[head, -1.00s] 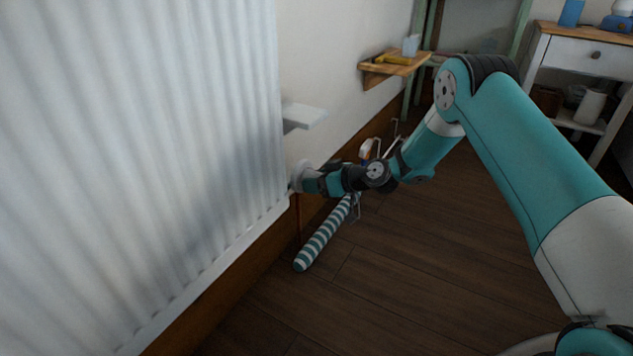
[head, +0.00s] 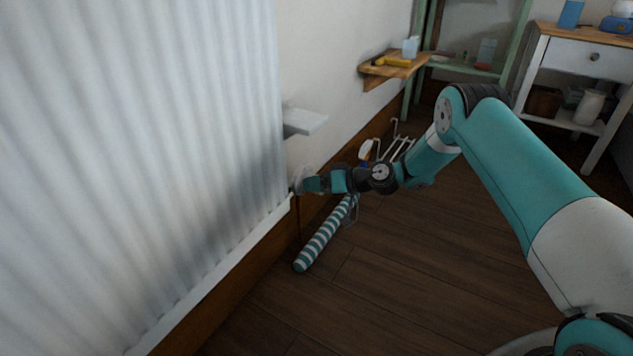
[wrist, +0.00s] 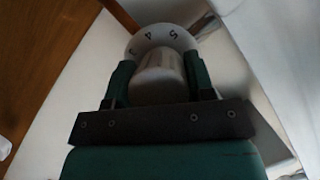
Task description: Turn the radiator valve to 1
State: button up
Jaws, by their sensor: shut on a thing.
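The radiator valve (head: 299,178) is a pale knob at the lower right end of the white radiator (head: 130,150). In the wrist view, the valve's knob (wrist: 160,76) sits between the two green fingers, and its dial ring shows 5, 4 and part of another numeral along the upper rim. My gripper (head: 309,181) is shut on the knob, and it also shows in the wrist view (wrist: 158,85). The 1 on the dial and any pointer mark are not visible.
A small white shelf (head: 304,122) juts from the wall just above the valve. A striped draught roll (head: 322,240) lies on the floor below, beside a white rack (head: 396,150). A wooden shelf (head: 393,68) holds a yellow tool. The dark floor at the front is clear.

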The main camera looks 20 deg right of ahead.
jog(key=shift+m+y, duration=0.5)
jog(key=shift+m, duration=0.3)
jog(key=shift+g, duration=0.3)
jog(key=o, duration=0.9)
jog(key=p+v, duration=0.8)
jog(key=v, duration=0.9)
jog(key=shift+s+d, duration=0.2)
jog(key=shift+d, duration=0.05)
